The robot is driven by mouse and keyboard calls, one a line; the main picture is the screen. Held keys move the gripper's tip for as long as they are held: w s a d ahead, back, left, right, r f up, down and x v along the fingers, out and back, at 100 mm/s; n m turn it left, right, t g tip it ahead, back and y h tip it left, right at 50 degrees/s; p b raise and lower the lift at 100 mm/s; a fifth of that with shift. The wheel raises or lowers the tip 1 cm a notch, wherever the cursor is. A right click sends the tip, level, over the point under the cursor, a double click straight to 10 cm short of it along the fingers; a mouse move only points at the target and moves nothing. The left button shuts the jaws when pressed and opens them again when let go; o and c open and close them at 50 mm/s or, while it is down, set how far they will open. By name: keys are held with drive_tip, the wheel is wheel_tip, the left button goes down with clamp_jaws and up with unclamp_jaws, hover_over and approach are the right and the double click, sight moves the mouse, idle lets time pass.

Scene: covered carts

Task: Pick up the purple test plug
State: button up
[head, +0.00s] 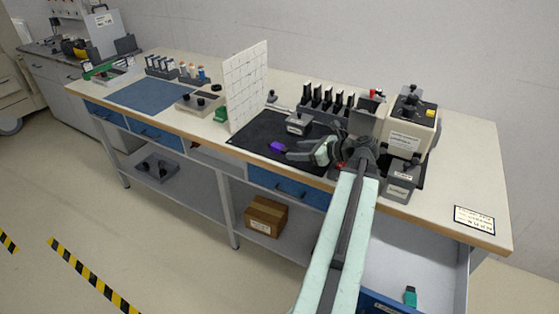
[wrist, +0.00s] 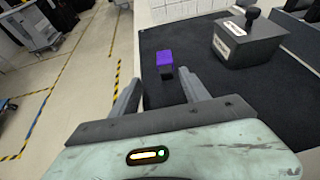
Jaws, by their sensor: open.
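The purple test plug (head: 277,147) lies on a black mat (head: 252,141) near the front edge of the workbench. In the wrist view the plug (wrist: 165,62) shows a purple top and a darker body, just ahead of my fingertips. My gripper (head: 287,153) is open and empty, its fingers spread on either side of the line to the plug. In the wrist view my gripper (wrist: 160,78) has its right finger close to the plug and its left finger nearer the mat's edge. I see no contact with the plug.
A grey box with a black knob (wrist: 246,42) stands on the mat right of the plug. A white gridded panel (head: 247,87) rises behind-left. Labelled devices (head: 408,128) crowd the right. An open drawer (head: 411,268) holds a green item. The mat around the plug is clear.

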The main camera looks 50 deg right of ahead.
sight(283, 149)
drive_tip(key=shift+s+d+r+m, duration=0.1)
drive_tip(key=shift+s+d+m, duration=0.3)
drive_tip(key=shift+s+d, duration=0.2)
drive_tip(key=b+x, duration=0.1)
drive_tip(key=x, duration=0.1)
drive_tip(key=shift+w, duration=0.35)
drive_tip(key=b+x, duration=0.1)
drive_tip(key=x, duration=0.4)
drive_tip(key=shift+w+b, duration=0.3)
drive_tip(key=shift+r, duration=0.15)
clamp_jaws()
